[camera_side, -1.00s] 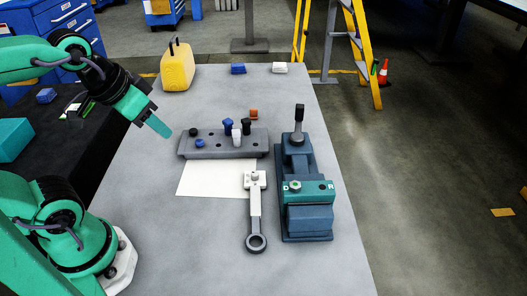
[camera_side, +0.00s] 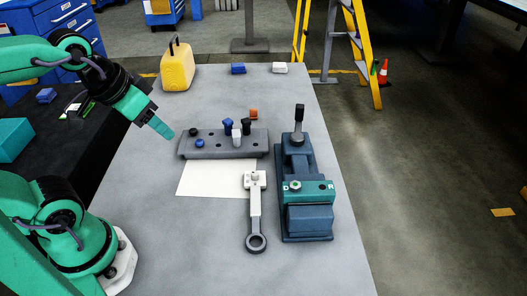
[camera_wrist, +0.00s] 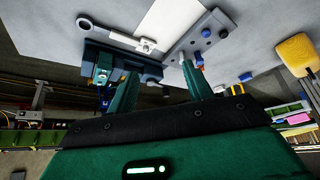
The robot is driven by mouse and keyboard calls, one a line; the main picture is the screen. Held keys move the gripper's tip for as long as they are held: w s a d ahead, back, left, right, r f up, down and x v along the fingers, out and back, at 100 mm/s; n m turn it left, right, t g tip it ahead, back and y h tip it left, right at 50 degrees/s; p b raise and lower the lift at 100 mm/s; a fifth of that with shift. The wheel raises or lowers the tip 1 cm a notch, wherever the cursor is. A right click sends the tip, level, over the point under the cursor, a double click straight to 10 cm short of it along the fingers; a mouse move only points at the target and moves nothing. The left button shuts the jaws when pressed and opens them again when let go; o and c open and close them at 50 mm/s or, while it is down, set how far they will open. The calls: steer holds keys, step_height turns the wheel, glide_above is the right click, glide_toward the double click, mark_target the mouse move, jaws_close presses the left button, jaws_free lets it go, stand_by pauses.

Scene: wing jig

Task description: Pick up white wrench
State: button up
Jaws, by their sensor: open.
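The white wrench (camera_side: 255,205) lies on the grey table in the side view, with its dark ring end toward the front and its block-like white end near the white sheet. In the wrist view the wrench (camera_wrist: 115,34) shows at the top, beyond the fingers. My gripper (camera_side: 163,130) is raised to the left of the peg block, well apart from the wrench. In the wrist view my gripper (camera_wrist: 158,85) has its two green fingers spread with nothing between them.
A grey block (camera_side: 222,146) with blue, black and white pegs stands behind the white sheet (camera_side: 205,180). A blue-grey lever fixture (camera_side: 306,215) stands close right of the wrench. A yellow container (camera_side: 177,70) is at the back left.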

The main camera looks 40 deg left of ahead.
steer(key=shift+w, duration=0.15)
steer(key=n+g, duration=0.5)
steer(key=n, duration=0.4)
glide_above(256, 198)
steer(key=f, duration=1.6)
steer(key=shift+a, duration=0.2)
steer(key=shift+d+f+g, duration=0.2)
steer(key=shift+f+g, duration=0.1)
steer(key=shift+f, duration=0.05)
steer(key=shift+f, duration=0.1)
steer(key=shift+f, duration=1.25)
